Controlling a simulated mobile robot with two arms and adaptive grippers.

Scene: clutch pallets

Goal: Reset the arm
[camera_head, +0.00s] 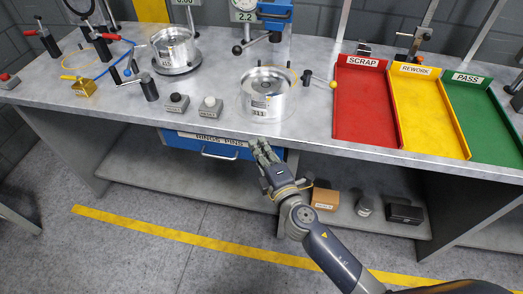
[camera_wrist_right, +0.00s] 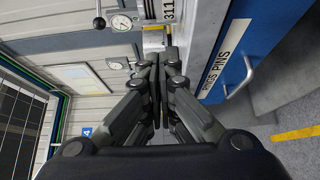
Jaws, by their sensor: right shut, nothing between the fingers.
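My right arm (camera_head: 330,250) comes in from the lower right in the head view. My right gripper (camera_head: 262,148) is in front of the bench's front edge, below the right metal cylinder and over the blue drawer. Its fingers are shut with nothing between them. In the right wrist view the closed fingers of the right gripper (camera_wrist_right: 159,75) point away from the camera, beside the drawer front. My left arm and left gripper are not in view.
The workbench (camera_head: 225,110) carries two metal cylinders (camera_head: 267,95) (camera_head: 174,48). Red (camera_head: 363,105), yellow (camera_head: 427,115) and green (camera_head: 485,120) trays are at right. A blue drawer (camera_head: 215,147) hangs below the top. A cardboard box (camera_head: 325,199) sits on the lower shelf.

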